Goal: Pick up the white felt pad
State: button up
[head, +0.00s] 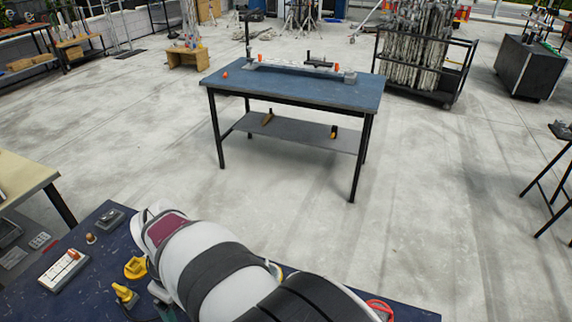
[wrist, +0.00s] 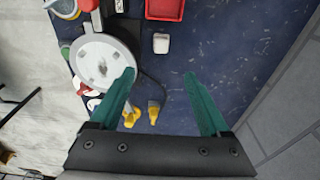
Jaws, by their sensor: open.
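A small white block with rounded corners (wrist: 161,44), which looks like the white felt pad, lies on the dark blue tabletop (wrist: 225,60) in the wrist view. My gripper (wrist: 159,77) is open, with its two teal fingers apart and nothing between them. The pad appears just beyond the fingertips, roughly centred between them; nothing touches it. The height of the fingers above the table is hard to tell. In the head view I cannot make out the pad, and my arm covers much of the near bench.
A red tray (wrist: 165,9) lies beyond the pad. Yellow objects (wrist: 153,112) lie near the left finger. Clear blue tabletop extends right of the pad. In the head view, a white strip with an orange part (head: 63,271) and a grey box (head: 109,218) sit on the near bench.

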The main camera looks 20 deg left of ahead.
jog(key=f, duration=0.5)
jog(key=a+f, duration=0.1)
jog(key=f, duration=0.9)
jog(key=shift+s+a+f, duration=0.1)
jog(key=shift+a+f, duration=0.15)
jog(key=shift+f, duration=0.05)
grip_shut()
notch_tip(320, 180, up, 10)
jog(key=shift+r, duration=0.1)
